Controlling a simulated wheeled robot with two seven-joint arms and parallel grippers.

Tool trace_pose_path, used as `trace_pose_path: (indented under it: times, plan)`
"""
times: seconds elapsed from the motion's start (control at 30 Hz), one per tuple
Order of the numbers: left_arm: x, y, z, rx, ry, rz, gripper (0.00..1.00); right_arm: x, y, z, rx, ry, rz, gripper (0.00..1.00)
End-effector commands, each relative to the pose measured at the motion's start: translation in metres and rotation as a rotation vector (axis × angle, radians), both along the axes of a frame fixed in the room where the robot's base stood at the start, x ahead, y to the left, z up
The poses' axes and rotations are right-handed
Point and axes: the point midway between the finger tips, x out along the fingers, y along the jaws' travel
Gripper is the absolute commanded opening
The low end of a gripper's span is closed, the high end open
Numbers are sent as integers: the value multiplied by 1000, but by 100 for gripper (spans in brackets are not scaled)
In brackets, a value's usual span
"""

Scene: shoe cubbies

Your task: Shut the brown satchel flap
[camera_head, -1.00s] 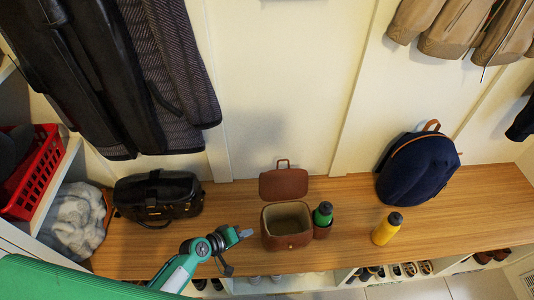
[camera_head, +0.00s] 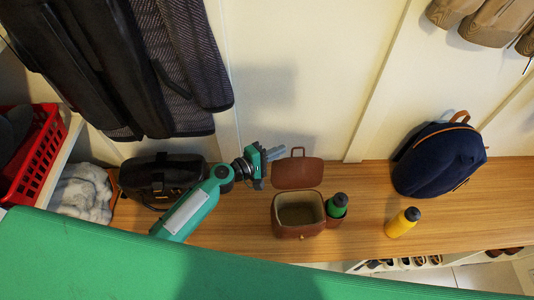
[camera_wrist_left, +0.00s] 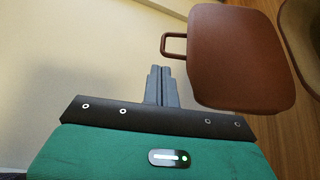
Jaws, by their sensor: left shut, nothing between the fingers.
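The brown satchel (camera_head: 299,232) stands on the wooden bench with its mouth open. Its brown flap (camera_head: 297,173) is raised at the back, with a small loop handle (camera_head: 297,152) on its far edge. My left gripper (camera_head: 276,152) is shut and empty, in the air just left of the handle. In the left wrist view the shut fingers (camera_wrist_left: 161,85) point toward the wall, and the flap (camera_wrist_left: 240,55) with its handle (camera_wrist_left: 173,46) is close on the right. I see no contact between them. My right gripper is not in view.
A green bottle (camera_head: 337,205) sits in a pocket at the satchel's right side. A yellow bottle (camera_head: 403,222) and a navy backpack (camera_head: 440,160) are farther right on the bench. A black bag (camera_head: 165,182) is to the left, below hanging coats (camera_head: 100,65).

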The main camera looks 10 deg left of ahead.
Motion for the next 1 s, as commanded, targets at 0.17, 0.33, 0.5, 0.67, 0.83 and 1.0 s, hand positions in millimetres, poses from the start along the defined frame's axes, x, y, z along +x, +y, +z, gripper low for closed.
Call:
trace_pose_path:
  times: [0.17, 0.33, 0.5, 0.67, 0.83, 1.0]
  plan:
    - [17, -18, -2, 0, 0, 0, 0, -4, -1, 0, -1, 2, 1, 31]
    - [24, -24, -3, 1, -1, 0, 0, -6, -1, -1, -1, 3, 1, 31]
    - [24, -25, -4, 1, 0, 0, 0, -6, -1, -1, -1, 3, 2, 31]
    - [24, -25, -4, 1, 0, 0, 0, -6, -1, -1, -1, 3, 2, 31]
    - [24, -25, -4, 1, -1, 0, 0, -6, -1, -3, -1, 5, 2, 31]
    - [25, -26, -4, 3, -1, -1, 0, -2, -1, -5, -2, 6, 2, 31]
